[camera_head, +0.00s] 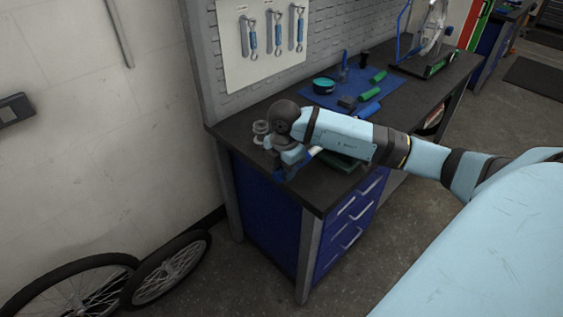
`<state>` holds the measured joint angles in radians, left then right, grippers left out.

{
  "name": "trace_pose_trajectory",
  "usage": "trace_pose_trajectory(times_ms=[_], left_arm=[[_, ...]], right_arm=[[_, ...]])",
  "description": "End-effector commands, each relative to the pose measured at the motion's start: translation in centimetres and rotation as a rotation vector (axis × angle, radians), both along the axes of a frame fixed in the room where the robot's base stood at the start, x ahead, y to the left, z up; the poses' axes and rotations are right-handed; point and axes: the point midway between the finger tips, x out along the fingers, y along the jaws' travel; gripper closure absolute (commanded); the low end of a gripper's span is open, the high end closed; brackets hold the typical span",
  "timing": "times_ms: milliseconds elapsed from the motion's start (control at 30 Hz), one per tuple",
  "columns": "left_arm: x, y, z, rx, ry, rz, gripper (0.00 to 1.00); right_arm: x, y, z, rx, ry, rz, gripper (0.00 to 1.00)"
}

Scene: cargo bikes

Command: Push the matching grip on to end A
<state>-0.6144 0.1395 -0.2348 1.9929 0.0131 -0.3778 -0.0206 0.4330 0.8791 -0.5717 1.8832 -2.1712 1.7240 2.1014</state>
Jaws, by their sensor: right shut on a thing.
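My right gripper (291,166) is low over the near left corner of the workbench, its arm coming in from the right. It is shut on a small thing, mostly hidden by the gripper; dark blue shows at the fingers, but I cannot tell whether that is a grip. Two green grips, one farther back (378,76) and one nearer (359,95), and a blue grip (369,108) lie around the blue mat (393,90). I cannot make out end A or its label. My left gripper is not in view.
The workbench (228,132) carries a teal tin (324,86) and a small metal object (260,128) beside the gripper. A wheel in a stand (433,55) is at the back. Tools hang on a white board (232,45). Two bike wheels (172,268) lean at lower left.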

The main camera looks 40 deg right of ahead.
Motion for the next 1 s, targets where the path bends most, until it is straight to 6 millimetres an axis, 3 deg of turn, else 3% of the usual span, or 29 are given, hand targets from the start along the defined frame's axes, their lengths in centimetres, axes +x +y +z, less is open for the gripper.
trace_pose_trajectory(times_ms=[1000], left_arm=[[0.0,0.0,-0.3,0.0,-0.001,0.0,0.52]], right_arm=[[0.2,-2.4,0.0,0.0,0.001,0.0,0.97]])
